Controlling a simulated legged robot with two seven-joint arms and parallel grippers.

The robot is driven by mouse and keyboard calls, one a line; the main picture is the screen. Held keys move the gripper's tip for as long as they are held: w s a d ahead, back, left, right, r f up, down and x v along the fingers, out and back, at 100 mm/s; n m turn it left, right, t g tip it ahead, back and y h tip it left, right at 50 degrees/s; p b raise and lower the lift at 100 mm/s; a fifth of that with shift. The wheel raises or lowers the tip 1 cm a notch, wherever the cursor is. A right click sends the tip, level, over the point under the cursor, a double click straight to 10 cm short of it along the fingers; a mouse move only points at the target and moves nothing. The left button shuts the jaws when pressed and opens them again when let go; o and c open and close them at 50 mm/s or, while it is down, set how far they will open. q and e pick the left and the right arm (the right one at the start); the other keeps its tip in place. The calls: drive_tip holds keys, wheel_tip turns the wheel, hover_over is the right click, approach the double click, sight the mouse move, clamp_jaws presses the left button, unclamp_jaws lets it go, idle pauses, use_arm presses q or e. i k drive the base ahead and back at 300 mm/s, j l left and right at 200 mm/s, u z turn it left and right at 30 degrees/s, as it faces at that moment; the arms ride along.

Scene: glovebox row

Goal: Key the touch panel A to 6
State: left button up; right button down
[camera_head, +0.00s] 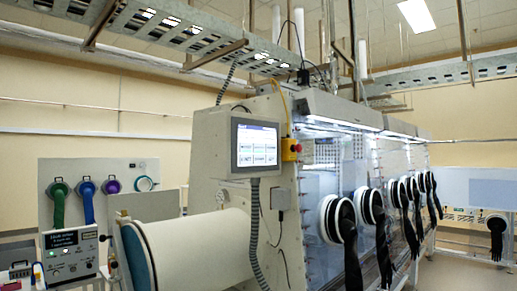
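A touch panel (257,145) with a lit screen is set in a grey-white housing on the near end of the glovebox row. Its screen has a dark title bar and several pale buttons; the text is too small to read, so I cannot tell its letter or its value. Neither of my grippers shows in the head view.
A yellow and red switch box (291,150) is right of the panel. A large white cylinder (190,250) juts out below it. Black gloves (347,240) hang from ports along the glovebox. An instrument with a small display (70,255) stands at lower left.

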sight(269, 158)
drive_tip(key=i+u, duration=0.2)
drive_tip(key=i, duration=0.2)
drive_tip(key=i+l+u, duration=0.25)
drive_tip(key=i, duration=0.2)
drive_tip(key=i+l+u, duration=0.2)
drive_tip(key=i, duration=0.2)
drive_tip(key=i+l+u, duration=0.2)
drive_tip(key=i, duration=0.2)
drive_tip(key=j, duration=0.05)
